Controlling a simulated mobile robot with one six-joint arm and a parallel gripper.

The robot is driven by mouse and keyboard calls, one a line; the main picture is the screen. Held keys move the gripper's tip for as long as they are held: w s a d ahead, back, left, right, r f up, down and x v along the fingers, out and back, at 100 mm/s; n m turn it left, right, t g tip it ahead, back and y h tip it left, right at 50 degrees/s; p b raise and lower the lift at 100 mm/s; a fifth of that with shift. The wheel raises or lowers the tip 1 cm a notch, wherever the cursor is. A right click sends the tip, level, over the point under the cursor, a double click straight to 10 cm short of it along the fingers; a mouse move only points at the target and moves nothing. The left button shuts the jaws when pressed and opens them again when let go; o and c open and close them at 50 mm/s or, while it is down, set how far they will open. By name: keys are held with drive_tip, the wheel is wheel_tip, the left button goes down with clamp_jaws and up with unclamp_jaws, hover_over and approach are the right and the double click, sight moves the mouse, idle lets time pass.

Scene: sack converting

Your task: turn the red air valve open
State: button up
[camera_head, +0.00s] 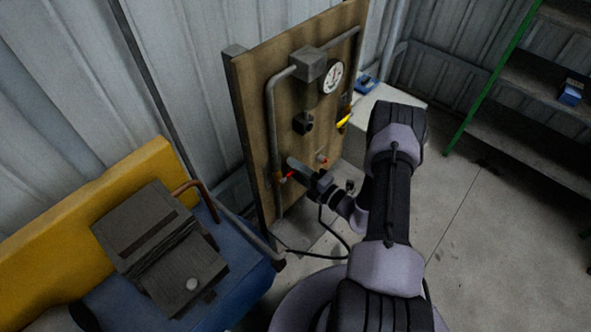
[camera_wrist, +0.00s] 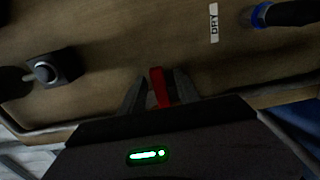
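A red valve handle (camera_head: 287,176) sits low on the left of the plywood board, beside a vertical grey pipe. My gripper (camera_head: 287,168) is at the board, right at this handle. In the wrist view the red handle (camera_wrist: 158,88) stands between the two dark fingers of my gripper (camera_wrist: 159,86). The handle's pivot and valve body are mostly hidden in the wrist view.
The plywood board (camera_head: 258,105) also carries a gauge (camera_head: 331,76), a grey box (camera_head: 308,64), a black knob (camera_head: 303,123), a yellow lever (camera_head: 344,121) and a small red-tipped fitting (camera_head: 322,160). A blue-and-yellow machine stands left.

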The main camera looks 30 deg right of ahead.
clamp_jaws()
idle(1.4)
